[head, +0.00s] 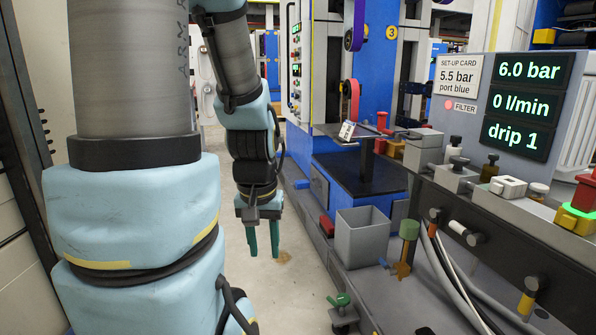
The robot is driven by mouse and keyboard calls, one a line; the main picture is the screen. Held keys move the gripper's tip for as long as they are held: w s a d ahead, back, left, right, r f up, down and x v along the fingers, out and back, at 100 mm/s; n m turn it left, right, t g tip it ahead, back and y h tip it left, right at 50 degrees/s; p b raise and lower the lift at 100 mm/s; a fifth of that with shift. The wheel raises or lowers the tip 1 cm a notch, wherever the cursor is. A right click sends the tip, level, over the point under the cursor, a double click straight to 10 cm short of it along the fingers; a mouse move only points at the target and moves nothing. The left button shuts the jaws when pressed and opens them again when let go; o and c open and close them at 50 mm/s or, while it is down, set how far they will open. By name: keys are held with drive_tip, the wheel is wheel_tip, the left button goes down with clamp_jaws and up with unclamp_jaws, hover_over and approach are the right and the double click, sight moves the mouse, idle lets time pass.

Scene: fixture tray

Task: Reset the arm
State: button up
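My arm comes down from the top left, with pale blue and grey links. My gripper (263,240) hangs at the lower centre, pointing down over the floor. Its two green fingers stand apart with a gap between them, and nothing shows between them. It is to the left of the machine bench and apart from it.
A grey open bin (362,236) stands on the bench side, right of my gripper. A panel (518,105) reads 6.0 bar, 0 l/min and drip 1; a set-up card (457,77) reads 5.5 bar, port blue. Hoses (455,270) hang lower right.

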wheel_tip(320, 180, up, 18)
drive_tip(key=p, duration=1.6)
idle(2.4)
